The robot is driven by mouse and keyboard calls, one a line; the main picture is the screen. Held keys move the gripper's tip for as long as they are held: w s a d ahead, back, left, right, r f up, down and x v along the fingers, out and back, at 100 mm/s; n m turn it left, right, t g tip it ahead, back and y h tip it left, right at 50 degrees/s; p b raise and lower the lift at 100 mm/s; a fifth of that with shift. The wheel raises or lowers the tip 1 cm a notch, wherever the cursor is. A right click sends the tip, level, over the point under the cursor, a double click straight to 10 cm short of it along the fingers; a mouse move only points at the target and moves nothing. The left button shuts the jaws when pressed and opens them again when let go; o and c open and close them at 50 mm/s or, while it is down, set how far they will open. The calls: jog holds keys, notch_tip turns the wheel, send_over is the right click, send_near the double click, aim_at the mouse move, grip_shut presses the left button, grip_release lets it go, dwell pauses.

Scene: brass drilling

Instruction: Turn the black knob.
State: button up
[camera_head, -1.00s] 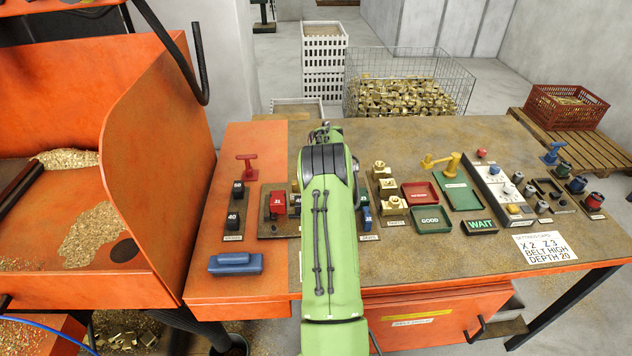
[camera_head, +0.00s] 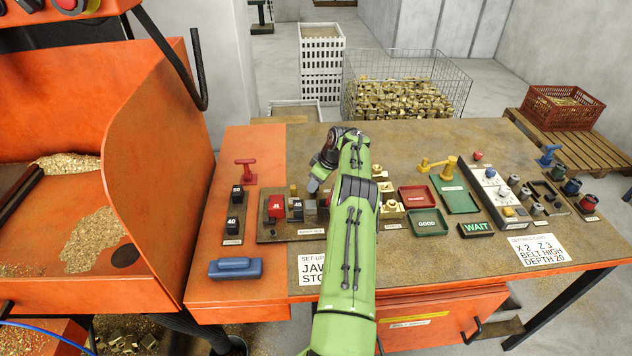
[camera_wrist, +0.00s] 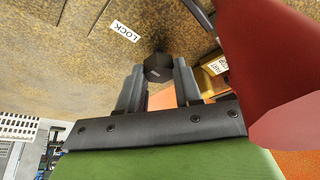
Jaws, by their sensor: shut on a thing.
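The black knob (camera_wrist: 157,62) shows in the wrist view as a dark faceted cap near a white LOCK label (camera_wrist: 126,31). My gripper (camera_wrist: 159,76) has one finger on each side of the knob and is shut on it. The lower part of the knob is hidden between the fingers. In the head view my gripper (camera_head: 314,187) points down at the plate in the middle of the bench. I cannot make out the knob there.
A large red part (camera_wrist: 262,55) is close on the right in the wrist view. In the head view a red block (camera_head: 276,206) stands left of my gripper. Green trays (camera_head: 428,222) and a switch panel (camera_head: 492,190) are to the right.

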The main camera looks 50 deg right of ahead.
jog(key=shift+n, duration=0.5)
jog(key=o, duration=1)
jog(key=shift+o, duration=0.2)
jog(key=p+v, duration=0.2)
jog(key=v, duration=1.3)
jog(key=shift+d+r, duration=0.3)
jog(key=shift+r, duration=0.1)
